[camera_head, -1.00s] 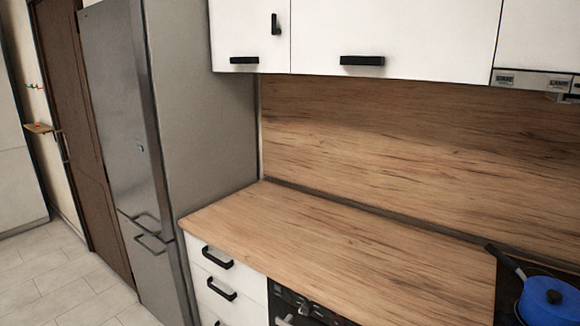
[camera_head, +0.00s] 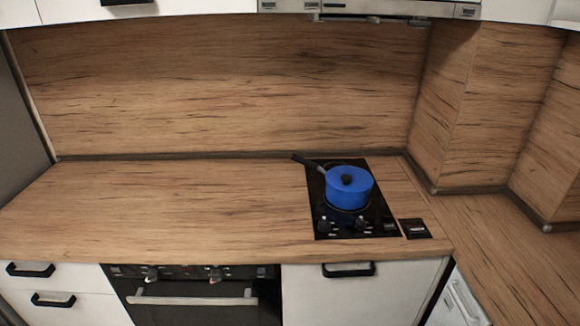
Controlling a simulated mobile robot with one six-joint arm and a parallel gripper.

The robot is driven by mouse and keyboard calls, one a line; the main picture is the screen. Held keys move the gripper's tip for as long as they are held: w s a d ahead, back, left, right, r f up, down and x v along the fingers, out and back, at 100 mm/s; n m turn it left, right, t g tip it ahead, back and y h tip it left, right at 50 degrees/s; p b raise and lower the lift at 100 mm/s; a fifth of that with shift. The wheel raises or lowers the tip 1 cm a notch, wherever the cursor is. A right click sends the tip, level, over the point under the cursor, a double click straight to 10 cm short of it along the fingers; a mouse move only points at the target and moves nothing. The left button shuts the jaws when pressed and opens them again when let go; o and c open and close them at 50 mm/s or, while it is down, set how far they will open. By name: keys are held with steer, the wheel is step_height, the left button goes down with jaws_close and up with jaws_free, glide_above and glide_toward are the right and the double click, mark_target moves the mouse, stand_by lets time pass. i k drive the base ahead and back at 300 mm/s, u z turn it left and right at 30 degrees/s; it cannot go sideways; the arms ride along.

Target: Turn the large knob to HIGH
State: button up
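The black cooktop (camera_head: 326,200) is set in the counter right of centre. Two dark knobs stand on its front strip, a left cooktop knob (camera_head: 323,225) and a right cooktop knob (camera_head: 361,223). The oven panel (camera_head: 185,271) below the counter also has a left oven knob (camera_head: 151,274) and a right oven knob (camera_head: 215,275), both with pale parts. The markings and knob settings are too small to read, and I cannot tell which knob is the large one. My gripper is not in view.
A blue lidded pot (camera_head: 349,194) sits on the cooktop behind the knobs, its dark handle pointing to the back left. A small black panel (camera_head: 415,229) lies right of the cooktop. The wooden counter (camera_head: 180,205) to the left is clear. A range hood (camera_head: 370,9) hangs above.

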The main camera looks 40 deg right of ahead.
mark_target(324, 225)
steer(key=z, duration=4.25)
steer(key=i, duration=0.1)
steer(key=u, duration=2.8)
steer(key=k, duration=0.5)
steer(key=z, duration=0.05)
